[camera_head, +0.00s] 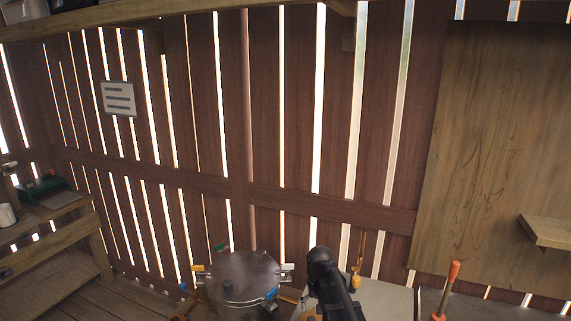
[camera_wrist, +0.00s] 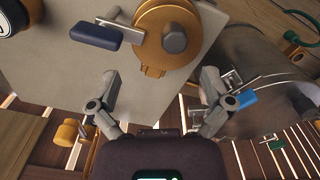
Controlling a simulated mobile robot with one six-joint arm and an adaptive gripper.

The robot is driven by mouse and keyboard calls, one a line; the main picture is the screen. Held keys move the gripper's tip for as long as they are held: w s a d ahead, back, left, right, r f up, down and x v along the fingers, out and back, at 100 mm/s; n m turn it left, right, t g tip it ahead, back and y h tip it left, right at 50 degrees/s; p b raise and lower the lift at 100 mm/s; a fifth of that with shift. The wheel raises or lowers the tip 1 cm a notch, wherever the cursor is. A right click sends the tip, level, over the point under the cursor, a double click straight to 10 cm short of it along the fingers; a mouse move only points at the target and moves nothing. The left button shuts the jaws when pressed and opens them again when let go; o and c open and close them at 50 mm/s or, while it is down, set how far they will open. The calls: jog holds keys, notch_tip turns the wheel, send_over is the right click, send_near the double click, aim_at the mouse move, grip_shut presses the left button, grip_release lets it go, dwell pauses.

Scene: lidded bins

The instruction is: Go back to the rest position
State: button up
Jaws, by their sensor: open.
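My gripper (camera_wrist: 159,84) is open in the wrist view, with its two fingers wide apart and nothing between their tips. Beyond the fingertips is a pale grey flat surface (camera_wrist: 60,75), with a round orange-brown piece with a grey knob (camera_wrist: 172,38) on it. In the head view my dark arm (camera_head: 328,275) reaches up at the lower middle, and the gripper's fingers are not visible there. A round metal bin with a lid (camera_head: 243,272) stands just left of the arm. Its side also shows at the right of the wrist view (camera_wrist: 245,62).
Coloured clamps or latches (camera_head: 286,274) stick out around the bin's rim. The pale surface (camera_head: 385,298) lies right of the arm. An orange-handled tool (camera_head: 453,275) stands upright farther right. A wooden shelf (camera_head: 45,215) is at left. A slatted wall closes the back.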

jog(key=s+d+f+b, duration=0.2)
jog(key=s+d, duration=0.1)
jog(key=s, duration=0.4)
jog(key=s+d+f+b, duration=0.2)
jog(key=s+d+f, duration=0.1)
jog(key=s, duration=0.4)
jog(key=shift+d+f, duration=0.2)
jog(key=shift+d, duration=0.45)
